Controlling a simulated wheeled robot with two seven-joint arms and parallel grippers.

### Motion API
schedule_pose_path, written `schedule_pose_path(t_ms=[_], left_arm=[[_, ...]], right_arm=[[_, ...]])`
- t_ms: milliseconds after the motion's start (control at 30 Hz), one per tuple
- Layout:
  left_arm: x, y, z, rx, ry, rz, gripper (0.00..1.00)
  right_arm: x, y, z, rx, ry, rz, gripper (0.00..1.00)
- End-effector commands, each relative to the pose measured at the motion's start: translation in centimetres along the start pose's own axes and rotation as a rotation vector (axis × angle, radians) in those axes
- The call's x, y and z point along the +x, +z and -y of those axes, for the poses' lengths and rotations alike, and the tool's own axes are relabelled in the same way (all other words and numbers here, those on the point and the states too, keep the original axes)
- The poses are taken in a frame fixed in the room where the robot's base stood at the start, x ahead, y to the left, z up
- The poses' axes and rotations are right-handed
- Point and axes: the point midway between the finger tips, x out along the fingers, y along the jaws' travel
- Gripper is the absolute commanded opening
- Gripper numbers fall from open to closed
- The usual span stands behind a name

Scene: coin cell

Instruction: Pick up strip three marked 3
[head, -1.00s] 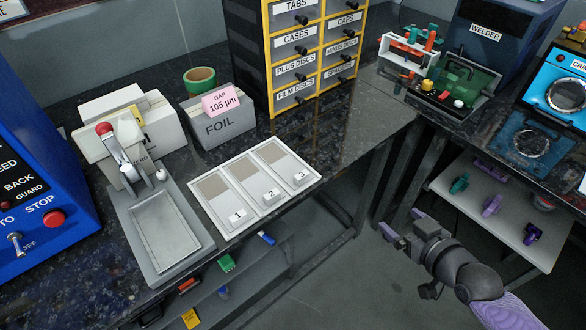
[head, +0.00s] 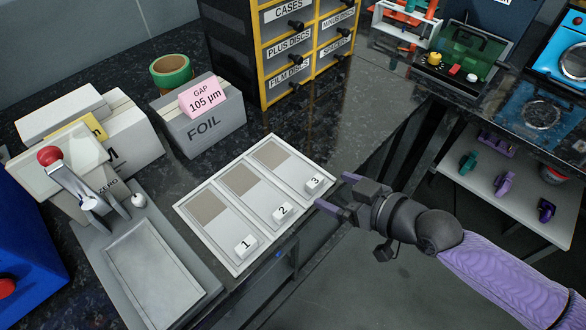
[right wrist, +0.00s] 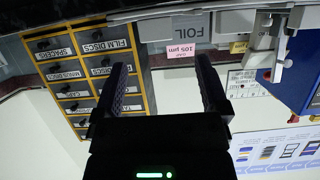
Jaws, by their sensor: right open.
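A white tray (head: 237,268) on the dark bench has three compartments side by side, each with a strip and a white numbered block. Strip three (head: 272,156) lies flat in the right compartment, brown-grey at its far end and pale towards the near end. The block marked 3 (head: 314,184) sits at its near end. My right gripper (head: 337,192) is open and empty, just right of the block, beside the tray's near right corner. Its two fingers also show apart in the right wrist view (right wrist: 160,80), with no strip visible between them. My left gripper is not in view.
A FOIL box (head: 203,132) with a pink gap card stands behind the tray. A lever device (head: 90,190) stands to its left. A yellow-edged drawer cabinet (head: 290,60) rises behind.

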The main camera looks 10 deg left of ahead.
Motion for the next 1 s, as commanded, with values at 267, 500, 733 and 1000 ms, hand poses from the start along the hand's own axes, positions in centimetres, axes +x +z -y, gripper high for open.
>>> schedule_pose_path(t_ms=[267,500,733,1000], left_arm=[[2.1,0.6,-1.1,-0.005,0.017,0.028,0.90],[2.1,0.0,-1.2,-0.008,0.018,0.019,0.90],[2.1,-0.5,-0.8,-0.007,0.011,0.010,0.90],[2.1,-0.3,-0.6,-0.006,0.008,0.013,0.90]], right_arm=[[5.2,0.6,-0.3,0.001,0.000,-0.001,0.94],[5.7,0.3,-0.4,-0.001,0.002,0.001,0.94],[5.6,0.3,-0.4,-0.001,0.002,0.001,0.52],[5.6,0.3,-0.4,-0.001,0.002,0.001,0.00]])
